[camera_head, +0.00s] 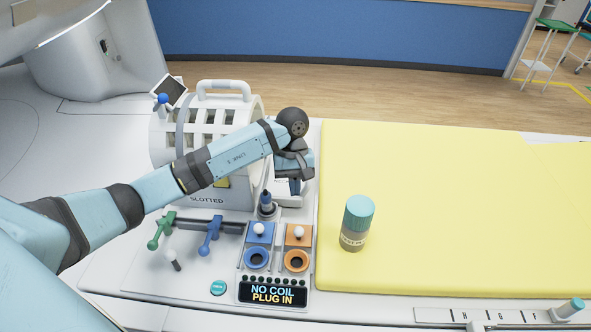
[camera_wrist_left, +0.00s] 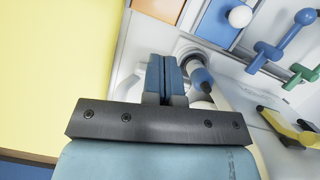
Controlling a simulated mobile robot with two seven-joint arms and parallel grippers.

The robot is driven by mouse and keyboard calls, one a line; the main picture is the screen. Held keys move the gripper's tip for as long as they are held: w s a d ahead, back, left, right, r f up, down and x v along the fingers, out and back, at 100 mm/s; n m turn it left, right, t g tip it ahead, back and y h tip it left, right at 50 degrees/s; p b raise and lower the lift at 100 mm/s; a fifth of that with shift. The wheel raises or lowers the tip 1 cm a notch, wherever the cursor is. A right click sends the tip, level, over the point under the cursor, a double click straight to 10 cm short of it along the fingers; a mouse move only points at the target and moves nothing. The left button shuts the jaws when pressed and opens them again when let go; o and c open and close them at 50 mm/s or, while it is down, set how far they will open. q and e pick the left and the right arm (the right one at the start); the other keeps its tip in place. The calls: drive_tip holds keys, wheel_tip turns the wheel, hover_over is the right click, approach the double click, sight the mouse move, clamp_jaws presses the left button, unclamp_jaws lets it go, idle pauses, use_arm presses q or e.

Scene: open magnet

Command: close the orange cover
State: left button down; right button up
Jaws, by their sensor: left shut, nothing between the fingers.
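The orange cover (camera_head: 299,240) is a square plate with a white knob, on the white console. It sits just behind the open orange-rimmed socket (camera_head: 296,262), leaving the socket's dark hole uncovered. A corner of the orange cover also shows at the top of the left wrist view (camera_wrist_left: 158,8). My left gripper (camera_head: 295,187) points down above the console, behind the orange cover and apart from it. Its blue fingers (camera_wrist_left: 166,75) are together and empty. My right gripper is not in view.
A blue cover (camera_head: 260,239) and blue-rimmed socket (camera_head: 257,258) lie to the left. A blue-tipped plug (camera_head: 266,203) stands close behind them. A display (camera_head: 272,293) reads "NO COIL PLUG IN". A teal-lidded jar (camera_head: 357,223) stands on the yellow pad (camera_head: 450,200) at right.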

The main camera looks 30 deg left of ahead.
sight(299, 230)
use_arm(q)
drive_tip(key=s+f, duration=0.1)
drive_tip(key=d+f+p, duration=0.1)
drive_tip(key=s+d+f+p, duration=0.1)
drive_tip(key=f, duration=0.1)
drive_tip(key=shift+s+d, duration=0.15)
drive_tip(key=shift+s, duration=0.2)
drive_tip(key=shift+s+d+f+p, duration=0.2)
drive_tip(key=shift+s+d+p, duration=0.15)
drive_tip(key=shift+s, duration=0.25)
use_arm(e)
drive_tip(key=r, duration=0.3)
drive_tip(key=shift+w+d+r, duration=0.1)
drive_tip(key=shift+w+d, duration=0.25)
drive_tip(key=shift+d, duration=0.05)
